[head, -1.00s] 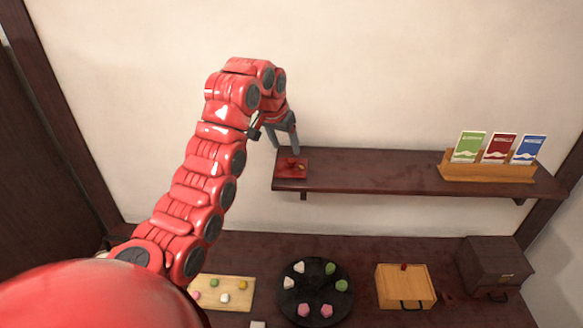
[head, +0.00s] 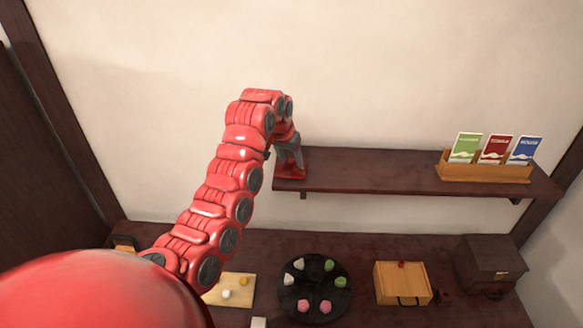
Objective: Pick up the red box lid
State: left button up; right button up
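The red box lid (head: 290,173) lies at the left end of the dark wall shelf, small and partly covered by my gripper. My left gripper (head: 289,166) points down right over the lid, its grey fingers reaching to it. The fingertips overlap the lid in the picture, and I cannot tell whether they are closed on it. My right gripper is not in view.
The shelf (head: 390,173) also carries a wooden holder (head: 485,173) with three cards at the right; its middle is clear. On the counter below stand a sweets board (head: 243,300), a round black tray (head: 313,287), a wooden box (head: 403,284) and a dark box (head: 490,262).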

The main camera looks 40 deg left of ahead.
pick_arm(q)
grip_shut()
jog(key=shift+r, duration=0.1)
